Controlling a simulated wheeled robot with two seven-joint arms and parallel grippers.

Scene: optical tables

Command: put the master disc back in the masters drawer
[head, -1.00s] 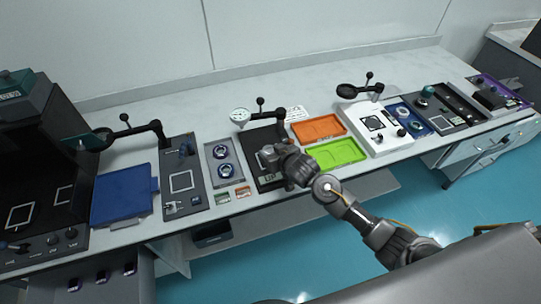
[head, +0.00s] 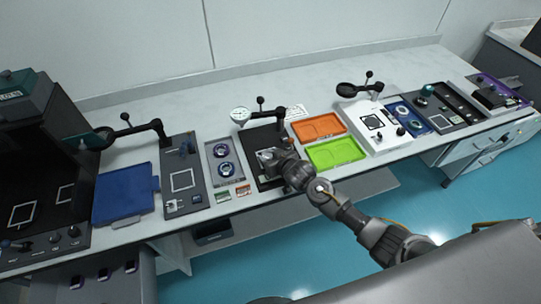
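My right gripper (head: 268,157) is low over the black plate of the dial-gauge station (head: 262,139), with its arm coming in from the lower right. Its fingers are small and partly hidden by the wrist, so I cannot tell whether they are open or hold a disc. My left gripper is out of view. I cannot pick out the master disc for certain. A grey tray (head: 212,161) left of the gripper holds two round ringed pieces (head: 225,170). An open drawer (head: 148,274) at the lower left has several dark pieces in it; no label is readable.
An orange tray (head: 318,127) and a green tray (head: 335,153) lie right of the gripper. A white station (head: 372,125) stands beyond them. A blue folder-like item (head: 124,194) and a black plate (head: 184,181) lie left. Gauge arms rise behind. The bench's back strip is clear.

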